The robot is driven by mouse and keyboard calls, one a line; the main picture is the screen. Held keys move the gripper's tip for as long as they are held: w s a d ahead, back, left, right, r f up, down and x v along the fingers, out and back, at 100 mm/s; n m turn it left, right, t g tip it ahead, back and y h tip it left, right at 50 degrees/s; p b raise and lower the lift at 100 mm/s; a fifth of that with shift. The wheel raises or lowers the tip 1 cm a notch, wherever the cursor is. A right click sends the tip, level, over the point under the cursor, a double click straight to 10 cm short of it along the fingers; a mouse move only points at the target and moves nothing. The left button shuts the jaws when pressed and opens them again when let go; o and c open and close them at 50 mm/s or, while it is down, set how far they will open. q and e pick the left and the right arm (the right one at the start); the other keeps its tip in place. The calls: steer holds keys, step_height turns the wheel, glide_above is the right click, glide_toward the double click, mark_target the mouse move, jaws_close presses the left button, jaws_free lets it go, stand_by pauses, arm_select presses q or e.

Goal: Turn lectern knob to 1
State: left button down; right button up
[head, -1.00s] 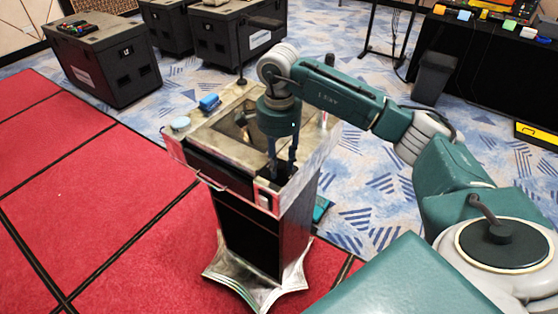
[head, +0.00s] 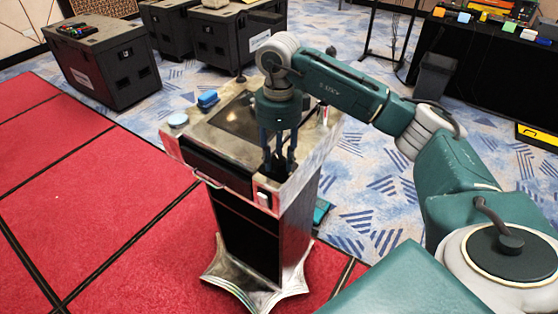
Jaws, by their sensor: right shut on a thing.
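The lectern (head: 300,190) stands upright at the centre of the head view, with a sloped top and a front handle. My right gripper (head: 278,166) points down at the near right part of the top, its fingers shut. The knob is hidden between and behind the fingers, so its setting cannot be read. A small white switch (head: 263,198) shows on the lectern's front face just below the gripper. My left gripper is not in view.
A blue item (head: 207,99) and a pale round disc (head: 178,120) lie on the lectern top's left side. Black cases (head: 105,65) stand behind left. A bin (head: 433,77) and a black-draped table (head: 490,65) are at back right. Red flooring (head: 80,190) at left is clear.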

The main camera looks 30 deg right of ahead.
mark_target(278, 160)
steer(key=shift+r+m+b, duration=0.1)
steer(key=shift+m+b, duration=0.45)
steer(key=shift+m, duration=1.75)
steer(key=o, duration=1.2)
steer(key=shift+c, duration=0.2)
step_height(278, 160, up, 12)
